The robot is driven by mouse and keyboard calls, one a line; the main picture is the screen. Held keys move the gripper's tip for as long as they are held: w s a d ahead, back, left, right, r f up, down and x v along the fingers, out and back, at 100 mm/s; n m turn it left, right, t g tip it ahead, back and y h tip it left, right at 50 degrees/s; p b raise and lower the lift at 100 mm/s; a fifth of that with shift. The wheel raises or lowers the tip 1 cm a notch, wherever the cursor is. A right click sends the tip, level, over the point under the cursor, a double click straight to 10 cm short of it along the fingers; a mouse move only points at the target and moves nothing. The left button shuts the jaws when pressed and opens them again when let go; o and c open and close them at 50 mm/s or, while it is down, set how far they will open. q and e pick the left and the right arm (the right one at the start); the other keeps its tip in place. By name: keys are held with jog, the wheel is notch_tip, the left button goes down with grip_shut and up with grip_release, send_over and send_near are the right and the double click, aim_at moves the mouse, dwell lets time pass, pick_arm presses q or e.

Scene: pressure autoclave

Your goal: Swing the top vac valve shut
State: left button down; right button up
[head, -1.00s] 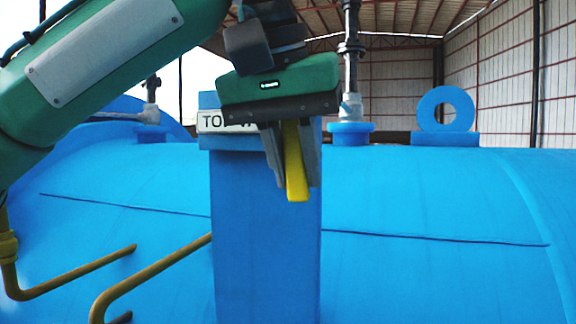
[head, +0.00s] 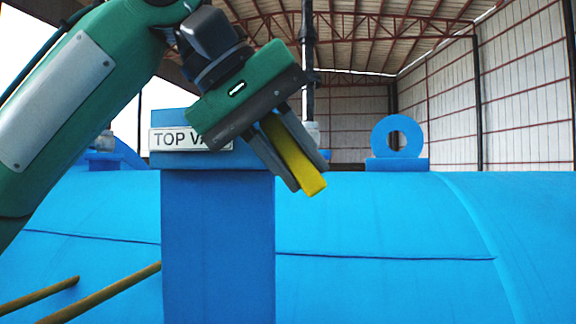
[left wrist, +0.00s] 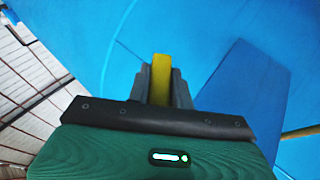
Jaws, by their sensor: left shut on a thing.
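The yellow handle of the top vac valve (head: 293,160) slants down to the right in the head view, in front of the blue post's upper right edge. My left gripper (head: 300,170) is shut on it, with one grey finger on each side and the yellow end sticking out past the tips. In the left wrist view the handle (left wrist: 161,78) lies between the fingers (left wrist: 161,88). A white label (head: 175,140) reading "TOP VA" sits on the blue post (head: 217,240), its right end hidden by my gripper. The valve's pivot is hidden. My right gripper is not in view.
The big blue autoclave body (head: 390,225) fills the space behind the post. A blue lifting ring (head: 383,132) stands on top at the right. Yellow pipes (head: 110,292) run at the lower left. The air right of my gripper looks clear.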

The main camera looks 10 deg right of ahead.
pick_arm(q)
jog(key=shift+r, duration=0.1)
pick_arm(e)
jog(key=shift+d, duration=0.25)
pick_arm(q)
jog(key=c, duration=1.2)
grip_release()
jog(key=shift+w, duration=0.1)
jog(key=shift+c, duration=0.2)
jog(key=shift+a+r, duration=0.35)
jog(key=b+v, duration=0.3)
jog(key=v, duration=0.9)
jog(key=shift+a+r, duration=0.25)
jog(key=shift+a, duration=0.05)
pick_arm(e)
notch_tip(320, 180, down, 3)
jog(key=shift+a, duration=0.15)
